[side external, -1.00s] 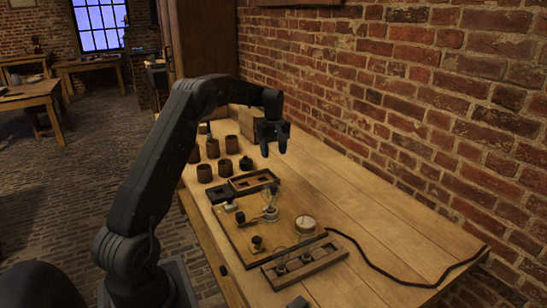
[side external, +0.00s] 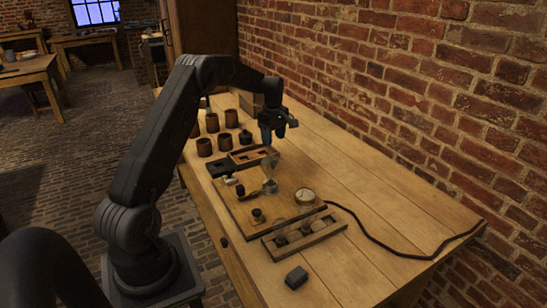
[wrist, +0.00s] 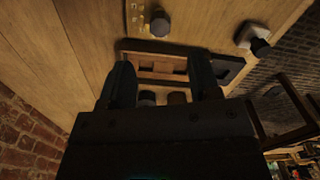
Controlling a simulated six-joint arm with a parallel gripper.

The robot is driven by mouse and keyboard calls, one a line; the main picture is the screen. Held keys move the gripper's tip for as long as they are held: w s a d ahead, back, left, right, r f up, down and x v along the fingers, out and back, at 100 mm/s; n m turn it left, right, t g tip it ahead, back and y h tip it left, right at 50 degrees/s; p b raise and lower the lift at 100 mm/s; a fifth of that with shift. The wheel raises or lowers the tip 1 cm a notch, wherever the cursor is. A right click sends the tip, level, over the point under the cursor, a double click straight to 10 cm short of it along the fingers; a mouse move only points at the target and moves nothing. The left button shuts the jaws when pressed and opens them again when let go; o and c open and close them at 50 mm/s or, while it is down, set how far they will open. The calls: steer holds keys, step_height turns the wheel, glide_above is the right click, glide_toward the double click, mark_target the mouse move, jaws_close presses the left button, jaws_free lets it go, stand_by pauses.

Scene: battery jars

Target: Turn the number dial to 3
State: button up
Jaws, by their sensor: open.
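My gripper (side external: 268,139) hangs over the bench beyond the wooden tray, its fingers pointing down. In the wrist view its two fingers (wrist: 162,82) are apart with nothing held between them. A dark round knob (wrist: 160,25) stands on the board beside a row of small gold marks, ahead of the fingers and apart from them. It may be the number dial, but I cannot read any number or its setting. A round pale-faced gauge (side external: 305,196) lies on the wooden board (side external: 286,214) in the side view.
A wooden tray (wrist: 150,49) and black tray lie close to the fingers. Several brown jars (side external: 204,147) stand at the back left.

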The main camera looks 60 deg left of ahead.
step_height(320, 180, down, 9)
steer(key=shift+r, duration=0.2)
steer(key=shift+c, duration=0.5)
steer(key=c, duration=0.8)
steer(key=shift+m, duration=2.9)
steer(key=o, duration=0.9)
